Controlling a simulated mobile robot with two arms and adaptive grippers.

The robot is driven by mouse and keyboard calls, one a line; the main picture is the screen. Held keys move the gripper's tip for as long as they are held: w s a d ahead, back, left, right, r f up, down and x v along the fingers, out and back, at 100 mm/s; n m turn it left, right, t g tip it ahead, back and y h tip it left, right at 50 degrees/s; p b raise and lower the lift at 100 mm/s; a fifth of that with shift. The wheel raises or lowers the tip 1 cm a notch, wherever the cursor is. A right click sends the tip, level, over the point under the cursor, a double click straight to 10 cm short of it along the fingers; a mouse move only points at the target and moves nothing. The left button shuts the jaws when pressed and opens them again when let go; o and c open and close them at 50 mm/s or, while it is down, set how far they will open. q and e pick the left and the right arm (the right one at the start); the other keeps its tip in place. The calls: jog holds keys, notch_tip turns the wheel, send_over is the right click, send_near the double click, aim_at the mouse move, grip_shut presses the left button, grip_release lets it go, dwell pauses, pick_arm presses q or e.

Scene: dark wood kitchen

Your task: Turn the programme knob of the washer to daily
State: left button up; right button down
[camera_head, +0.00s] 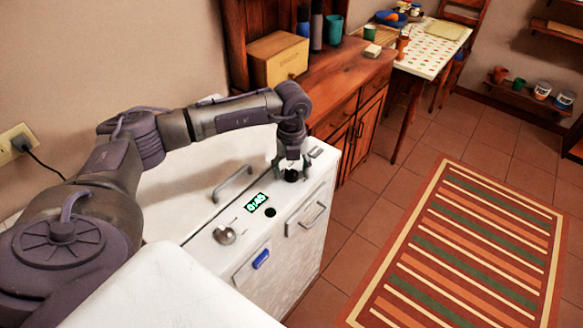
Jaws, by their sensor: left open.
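The white washer (200,260) stands below me, with a small green-lit display (257,202) reading about 0:45 on its top. A dark round knob (291,176) sits near the washer's far right end. My left gripper (291,172) points down at this dark knob with its fingers apart around it; I cannot tell whether they touch it. A silver knob (225,235) is on the near part of the panel, left of the display. Any programme markings are too small to read. My right gripper is out of view.
A grey bar handle (232,184) rises from the washer top. A pale handle (310,217) and a blue one (261,259) are on its front. A wooden cabinet (345,90) stands behind. Open tiled floor and a striped rug (465,250) lie to the right.

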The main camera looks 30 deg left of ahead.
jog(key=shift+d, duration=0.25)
pick_arm(q)
jog(key=shift+c, duration=0.6)
jog(key=c, duration=1)
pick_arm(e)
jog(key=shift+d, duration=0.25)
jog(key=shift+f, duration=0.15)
